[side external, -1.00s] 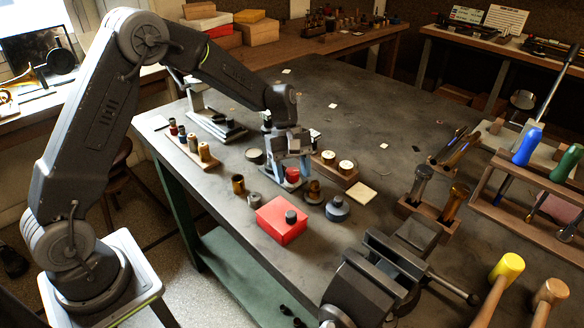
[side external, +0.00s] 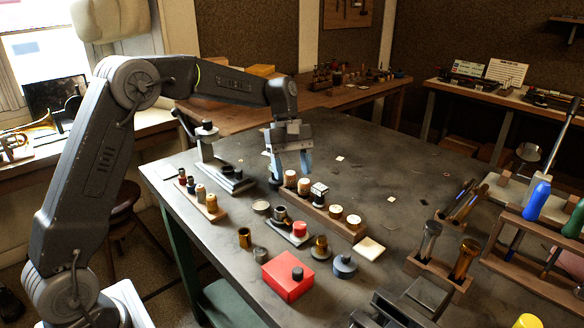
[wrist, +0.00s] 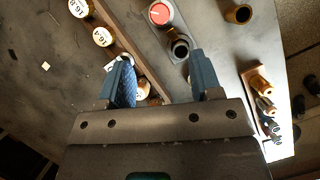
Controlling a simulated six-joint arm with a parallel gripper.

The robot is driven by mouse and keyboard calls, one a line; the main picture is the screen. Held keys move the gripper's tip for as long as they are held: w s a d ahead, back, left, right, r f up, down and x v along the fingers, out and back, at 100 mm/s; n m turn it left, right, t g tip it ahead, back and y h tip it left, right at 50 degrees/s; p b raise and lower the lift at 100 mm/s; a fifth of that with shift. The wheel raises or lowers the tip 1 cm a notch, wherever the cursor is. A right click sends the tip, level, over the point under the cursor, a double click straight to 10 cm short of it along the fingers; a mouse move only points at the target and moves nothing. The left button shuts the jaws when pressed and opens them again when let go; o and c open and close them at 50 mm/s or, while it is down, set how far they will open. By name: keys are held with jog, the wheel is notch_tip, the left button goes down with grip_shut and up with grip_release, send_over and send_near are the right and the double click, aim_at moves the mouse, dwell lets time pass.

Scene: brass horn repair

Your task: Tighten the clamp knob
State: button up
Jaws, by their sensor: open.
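A red round-topped knob (side external: 299,228) sits on a small grey fixture plate beside a dark hollow cylinder (side external: 280,213). I cannot tell for sure that it is the clamp knob. In the wrist view the red knob (wrist: 160,13) shows at the top, beyond my fingertips, with the dark cylinder (wrist: 179,46) nearer, close to the right finger. My gripper (side external: 291,168) is open and empty, pointing down behind the fixture near the far end of a wooden rack. Its two blue-grey fingers (wrist: 160,62) stand wide apart, with nothing between them touching.
The wooden rack (side external: 327,220) holds several round pieces with pale tops, close to my fingers. A red box (side external: 288,275), a brass cup (side external: 245,238) and a grey canister (side external: 344,266) stand in front. A smaller rack (side external: 205,203) is left. The bench behind right is mostly clear.

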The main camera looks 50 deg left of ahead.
aim_at(300, 225)
jog(key=d+f+n, duration=0.1)
jog(key=f, duration=0.3)
jog(key=s+d+f+n+t, duration=0.1)
jog(key=d+f+n, duration=0.1)
jog(key=f, duration=0.2)
jog(key=s+d+f+n, duration=0.1)
jog(key=d+f, duration=0.1)
jog(key=f, duration=0.2)
jog(key=shift+f+n+t, duration=0.3)
jog(key=shift+f+t, duration=0.1)
jog(key=c, duration=0.9)
